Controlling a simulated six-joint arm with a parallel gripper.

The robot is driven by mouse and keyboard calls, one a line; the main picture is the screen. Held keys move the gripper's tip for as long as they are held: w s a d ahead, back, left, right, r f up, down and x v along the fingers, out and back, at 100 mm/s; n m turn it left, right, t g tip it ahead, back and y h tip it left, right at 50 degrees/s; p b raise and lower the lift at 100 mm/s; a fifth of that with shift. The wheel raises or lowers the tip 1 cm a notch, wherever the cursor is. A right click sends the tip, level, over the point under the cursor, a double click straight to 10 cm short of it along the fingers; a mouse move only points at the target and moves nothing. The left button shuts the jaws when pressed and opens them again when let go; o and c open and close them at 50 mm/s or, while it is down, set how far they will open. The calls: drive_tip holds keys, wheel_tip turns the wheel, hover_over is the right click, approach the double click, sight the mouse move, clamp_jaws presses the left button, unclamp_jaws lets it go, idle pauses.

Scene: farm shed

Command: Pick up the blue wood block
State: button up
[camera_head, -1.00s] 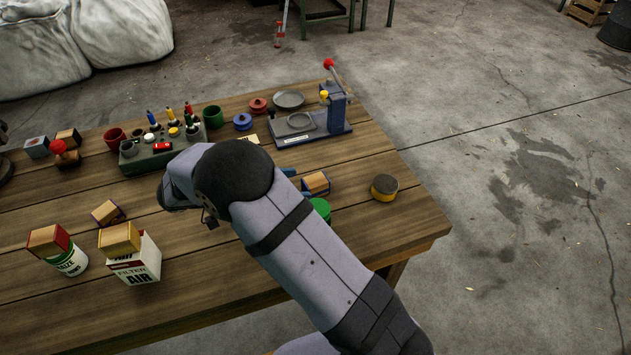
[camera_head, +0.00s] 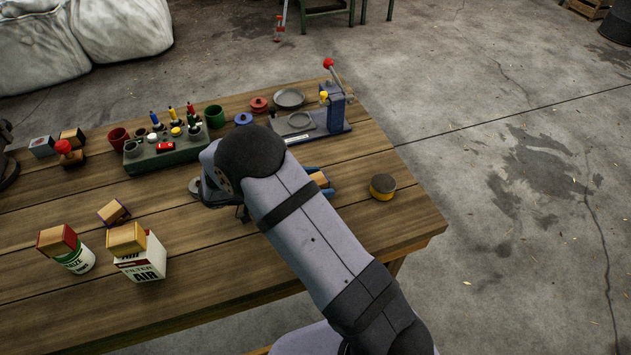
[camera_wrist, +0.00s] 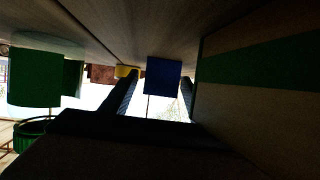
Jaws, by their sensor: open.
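In the wrist view, which looks upside down with the tabletop along the top, a blue block face (camera_wrist: 162,78) shows between the two dark fingers of my gripper (camera_wrist: 157,76). The fingers stand apart and grip nothing. I cannot tell how far beyond the tips the block is. In the head view my arm hides most of the gripper; only a dark wrist part shows left of the arm. A wood block with a dark blue-purple side (camera_head: 114,212) lies at the left. Another, blue-edged block (camera_head: 321,180) is partly hidden behind my arm. I cannot tell which is between the fingers.
Blocks sit on a can (camera_head: 77,260) and a filter box (camera_head: 146,262). A green-grey tool tray (camera_head: 170,157) stands farther back.

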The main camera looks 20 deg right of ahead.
drive_tip(key=shift+d+f, duration=0.1)
drive_tip(key=c, duration=1.1)
drive_tip(key=shift+c, duration=0.2)
